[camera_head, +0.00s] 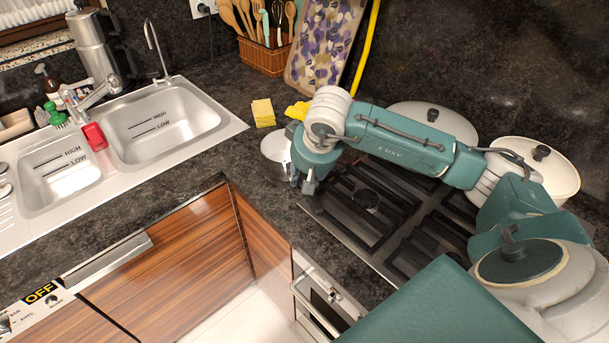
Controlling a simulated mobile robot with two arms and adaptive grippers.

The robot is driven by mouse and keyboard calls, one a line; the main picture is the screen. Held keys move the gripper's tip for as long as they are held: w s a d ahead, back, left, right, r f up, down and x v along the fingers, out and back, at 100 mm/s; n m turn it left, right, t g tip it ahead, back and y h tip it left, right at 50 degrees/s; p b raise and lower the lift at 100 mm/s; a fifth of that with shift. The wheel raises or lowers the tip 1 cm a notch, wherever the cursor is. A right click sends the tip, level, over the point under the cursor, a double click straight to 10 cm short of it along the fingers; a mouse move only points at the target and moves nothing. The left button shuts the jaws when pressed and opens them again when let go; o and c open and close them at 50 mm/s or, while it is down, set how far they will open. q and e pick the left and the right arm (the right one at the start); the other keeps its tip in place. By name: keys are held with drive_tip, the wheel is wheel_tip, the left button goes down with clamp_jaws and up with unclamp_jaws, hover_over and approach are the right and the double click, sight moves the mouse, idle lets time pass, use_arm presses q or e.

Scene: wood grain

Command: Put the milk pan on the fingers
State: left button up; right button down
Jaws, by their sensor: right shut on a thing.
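A small round silver-white pan, which looks like the milk pan (273,147), is on the dark counter between the sink and the hob. My right gripper (301,183) points down at its right side and is shut on it. The wrist hides the pan's right part, and I cannot see the handle or whether the base touches the counter. The black gas hob (365,200) with its grates lies just right of the gripper. No thing called fingers can be made out. My left gripper is not in view.
Two white lidded pots (433,118) (540,168) stand at the back and right of the hob, partly behind my right arm. Yellow sponges (263,113) and a utensil basket (264,55) are behind the pan. A double sink (165,122) lies left. The front-left grate looks clear.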

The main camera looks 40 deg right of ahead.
drive_tip(key=c, duration=1.4)
unclamp_jaws()
